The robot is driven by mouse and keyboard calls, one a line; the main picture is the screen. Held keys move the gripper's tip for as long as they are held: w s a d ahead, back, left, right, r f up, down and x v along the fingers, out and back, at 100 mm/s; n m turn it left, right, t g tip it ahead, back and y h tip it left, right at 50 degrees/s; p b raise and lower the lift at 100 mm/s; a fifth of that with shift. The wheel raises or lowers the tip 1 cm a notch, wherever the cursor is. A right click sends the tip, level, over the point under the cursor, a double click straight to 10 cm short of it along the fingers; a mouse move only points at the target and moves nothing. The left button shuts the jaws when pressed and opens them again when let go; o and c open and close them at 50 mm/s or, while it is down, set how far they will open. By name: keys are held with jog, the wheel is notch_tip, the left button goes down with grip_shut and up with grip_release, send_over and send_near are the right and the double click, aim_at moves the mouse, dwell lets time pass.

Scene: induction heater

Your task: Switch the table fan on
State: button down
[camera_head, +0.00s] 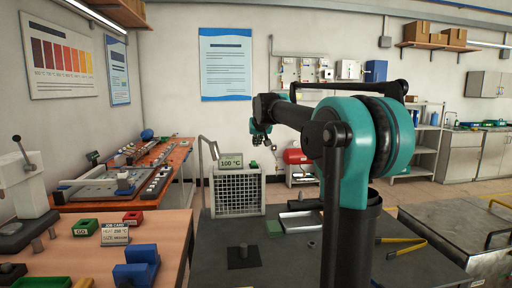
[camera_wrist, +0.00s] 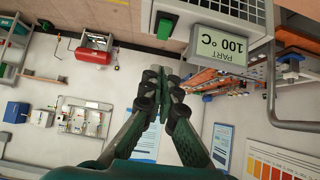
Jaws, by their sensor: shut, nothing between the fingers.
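A light-grey box with a grille front (camera_head: 238,194) stands at the back of the dark table; it looks like the table fan. A display reading 100 °C (camera_head: 231,161) sits at its top, and shows as "PART 100 °C" in the wrist view (camera_wrist: 222,44). A green switch (camera_wrist: 166,26) on a dark base is beside the display; it is small in the head view (camera_head: 254,164). My gripper (camera_head: 261,137) is above the box, near the switch. In the wrist view my gripper (camera_wrist: 163,82) is shut and empty, apart from the switch. I cannot tell the switch's state.
At left, a wooden bench holds a job card (camera_head: 115,235), blue blocks (camera_head: 137,268) and small bins. An orange bench (camera_head: 165,175) stands behind. My arm hides part of the right side.

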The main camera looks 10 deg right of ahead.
jog(key=shift+s+r, duration=0.1)
dwell(0.3)
jog(key=shift+w+a+r+t, duration=0.1)
jog(key=shift+w+r+t, duration=0.1)
jog(key=shift+w+t, duration=0.35)
jog(key=shift+w, duration=0.15)
send_over(254, 163)
notch_tip(254, 163, down, 6)
jog(key=shift+f, duration=0.2)
notch_tip(254, 163, down, 3)
jog(key=shift+w+f, duration=0.1)
jog(key=shift+f, duration=0.2)
